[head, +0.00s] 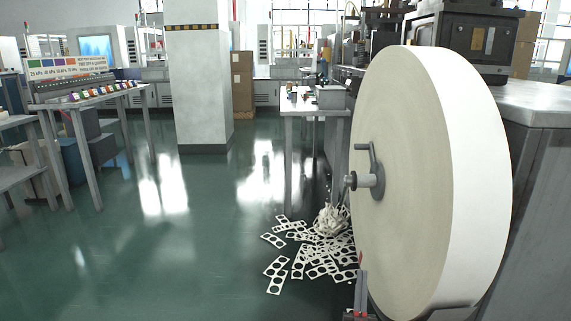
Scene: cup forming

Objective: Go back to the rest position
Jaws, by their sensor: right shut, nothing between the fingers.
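My right gripper (361,292) shows at the bottom edge of the head view, right of the middle. Its two fingers point up and are closed together with nothing between them. It is in front of the lower left edge of a large white paper roll (462,170); I cannot tell whether they touch. My left gripper is not in view.
The paper roll on its grey spindle (367,181) fills the right side beside a grey machine (538,200). Punched paper scraps (313,256) lie on the floor. A table (301,109) stands behind them. Green floor (170,255) is clear at the left and middle.

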